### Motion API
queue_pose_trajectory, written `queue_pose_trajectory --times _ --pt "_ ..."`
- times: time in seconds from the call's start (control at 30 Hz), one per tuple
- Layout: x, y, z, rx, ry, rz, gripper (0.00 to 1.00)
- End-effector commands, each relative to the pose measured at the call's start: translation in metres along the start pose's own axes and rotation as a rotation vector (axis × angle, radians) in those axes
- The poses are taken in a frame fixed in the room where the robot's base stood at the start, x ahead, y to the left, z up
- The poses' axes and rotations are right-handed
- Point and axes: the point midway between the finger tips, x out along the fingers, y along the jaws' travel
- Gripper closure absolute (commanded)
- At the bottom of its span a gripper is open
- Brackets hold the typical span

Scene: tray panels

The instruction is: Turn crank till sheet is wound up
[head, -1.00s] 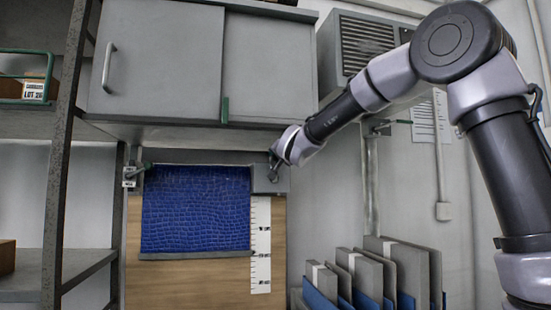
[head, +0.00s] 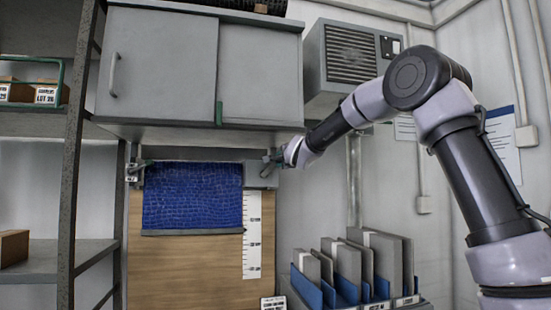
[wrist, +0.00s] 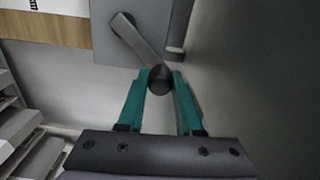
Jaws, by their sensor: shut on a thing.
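The blue sheet (head: 192,196) hangs in front of a wooden board, with a grey bar (head: 192,232) along its lower edge. A scale strip (head: 252,235) with marks runs down the board at its right. The crank (wrist: 138,42) is a grey arm on a grey housing (wrist: 103,35), with a dark round knob (wrist: 160,80) at its end. My gripper (wrist: 160,84) has its teal fingers closed around the knob, one on each side. In the head view my gripper (head: 276,160) is small, at the housing right of the sheet's top.
A grey cabinet (head: 160,70) with sliding doors is just above the sheet. A vent box (head: 350,62) is on the wall at the upper right. A rack of upright panels (head: 350,270) stands below right. A shelf unit (head: 68,200) is at the left.

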Motion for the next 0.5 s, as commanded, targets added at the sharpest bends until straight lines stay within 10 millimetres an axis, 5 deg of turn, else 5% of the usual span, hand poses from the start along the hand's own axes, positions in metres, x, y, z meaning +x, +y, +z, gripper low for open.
queue_pose_trajectory --times 0.5 --pt "0.0 0.032 -0.02 0.488 0.007 -0.001 1.0"
